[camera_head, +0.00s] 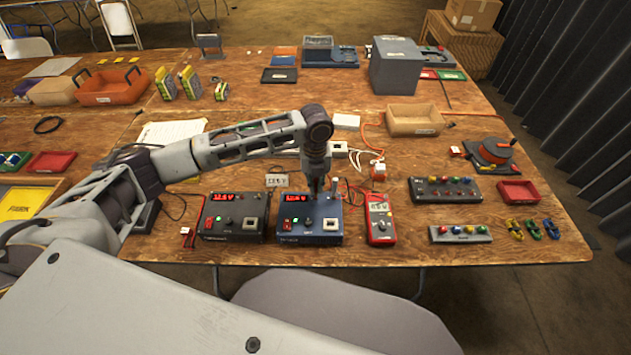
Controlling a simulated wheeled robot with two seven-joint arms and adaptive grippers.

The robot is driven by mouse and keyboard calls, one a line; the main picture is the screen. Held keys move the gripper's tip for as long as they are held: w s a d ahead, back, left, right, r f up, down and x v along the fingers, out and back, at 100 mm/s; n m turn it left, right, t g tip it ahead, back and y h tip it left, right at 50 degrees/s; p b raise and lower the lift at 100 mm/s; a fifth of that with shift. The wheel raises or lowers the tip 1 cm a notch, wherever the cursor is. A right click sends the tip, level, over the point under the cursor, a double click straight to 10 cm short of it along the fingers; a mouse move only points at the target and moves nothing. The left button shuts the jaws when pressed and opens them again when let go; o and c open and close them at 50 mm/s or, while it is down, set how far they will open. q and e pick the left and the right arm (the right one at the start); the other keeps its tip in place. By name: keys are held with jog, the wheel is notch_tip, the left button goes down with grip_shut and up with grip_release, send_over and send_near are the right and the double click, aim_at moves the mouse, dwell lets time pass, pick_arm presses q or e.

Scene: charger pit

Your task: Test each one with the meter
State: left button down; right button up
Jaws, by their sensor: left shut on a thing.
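A red handheld meter (379,222) with a lit display lies near the table's front edge. To its left are a blue charger unit (310,225) and a black charger unit (232,222), both with lit red displays and a green light. My left gripper (319,188) points down over the back of the blue unit. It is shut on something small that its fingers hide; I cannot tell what. A small upright grey piece (335,186) stands close beside the fingers. My right gripper is not in view.
A grey panel with coloured knobs (445,190) and a smaller one (460,234) are right of the meter. Red and white cables run behind the meter.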

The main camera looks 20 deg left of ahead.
pick_arm(q)
jog(key=shift+p, duration=0.55)
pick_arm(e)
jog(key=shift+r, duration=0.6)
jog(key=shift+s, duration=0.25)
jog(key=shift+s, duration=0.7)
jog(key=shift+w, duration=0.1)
